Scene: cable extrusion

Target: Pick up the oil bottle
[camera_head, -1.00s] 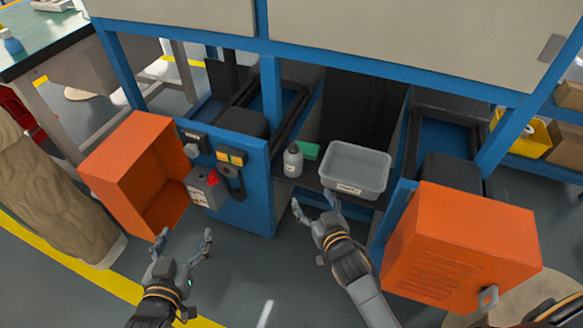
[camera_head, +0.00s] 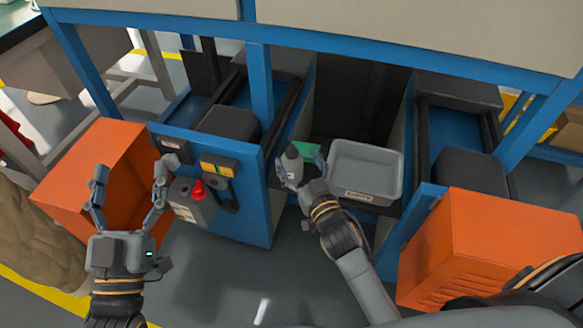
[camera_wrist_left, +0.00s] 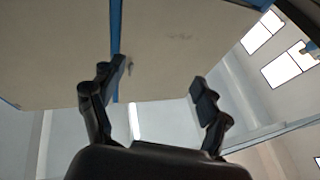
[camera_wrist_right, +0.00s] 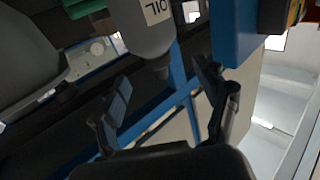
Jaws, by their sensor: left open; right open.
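The oil bottle (camera_head: 292,163) is grey and stands on the dark shelf inside the blue machine frame. In the right wrist view the bottle (camera_wrist_right: 143,28) shows its white label reading OIL, just beyond my fingers. My right gripper (camera_head: 299,168) is open, with one finger on each side of the bottle in the head view; I cannot tell whether they touch it. In the right wrist view the right gripper (camera_wrist_right: 165,85) is not closed on anything. My left gripper (camera_head: 132,176) is open and empty in front of the left orange box.
A grey bin (camera_head: 366,172) stands right of the bottle, and a green object (camera_head: 306,149) sits close behind it. A blue panel with a red button (camera_head: 198,190) is to the left. Orange boxes flank the opening, left (camera_head: 104,180) and right (camera_head: 497,245).

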